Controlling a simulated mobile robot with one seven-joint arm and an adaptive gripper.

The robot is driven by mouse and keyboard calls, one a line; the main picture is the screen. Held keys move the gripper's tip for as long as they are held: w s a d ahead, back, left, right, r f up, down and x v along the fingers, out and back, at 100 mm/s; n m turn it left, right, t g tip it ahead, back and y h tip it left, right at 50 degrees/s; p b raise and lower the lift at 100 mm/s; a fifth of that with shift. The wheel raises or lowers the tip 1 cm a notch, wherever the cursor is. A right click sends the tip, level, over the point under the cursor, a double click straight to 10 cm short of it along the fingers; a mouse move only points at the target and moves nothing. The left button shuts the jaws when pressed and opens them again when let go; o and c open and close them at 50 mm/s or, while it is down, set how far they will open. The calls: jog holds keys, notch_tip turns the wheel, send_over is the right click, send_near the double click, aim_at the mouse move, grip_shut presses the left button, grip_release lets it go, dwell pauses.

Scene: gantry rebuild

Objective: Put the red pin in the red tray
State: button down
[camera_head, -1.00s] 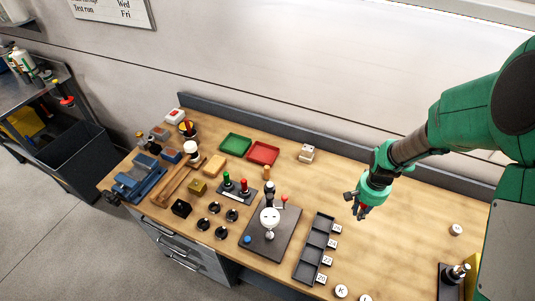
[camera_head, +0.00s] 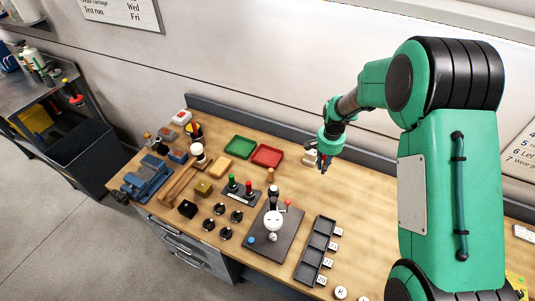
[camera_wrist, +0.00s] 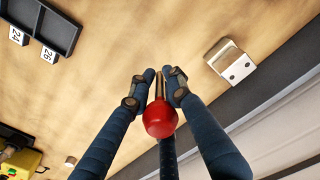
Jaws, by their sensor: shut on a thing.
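The red pin (camera_wrist: 160,118) has a round red head and a brass shank. In the wrist view my gripper (camera_wrist: 158,82) is shut on it, fingers on both sides of the shank. In the head view my gripper (camera_head: 322,163) hangs above the bench, to the right of the red tray (camera_head: 266,156), with a bit of red at its tip. The red tray looks empty and lies flat beside the green tray (camera_head: 239,146). The red tray is not in the wrist view.
A cream block (camera_head: 309,157) with dark dots stands partly behind my gripper; it also shows in the wrist view (camera_wrist: 231,62). A stand (camera_head: 241,193) holds green and red knobs. A dark base plate (camera_head: 272,239) and a compartment tray (camera_head: 316,250) stand nearer the front.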

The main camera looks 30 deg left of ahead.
jog(key=w+a+r+p, duration=0.1)
jog(key=w+a+p, duration=0.15)
jog(key=a, duration=0.85)
jog(key=p, duration=0.1)
send_over(273, 160)
jog(key=shift+r, duration=0.25)
jog(key=shift+f+p, duration=0.4)
jog(key=shift+f, duration=2.55)
jog(key=shift+f, duration=2.1)
jog(key=shift+f, duration=0.1)
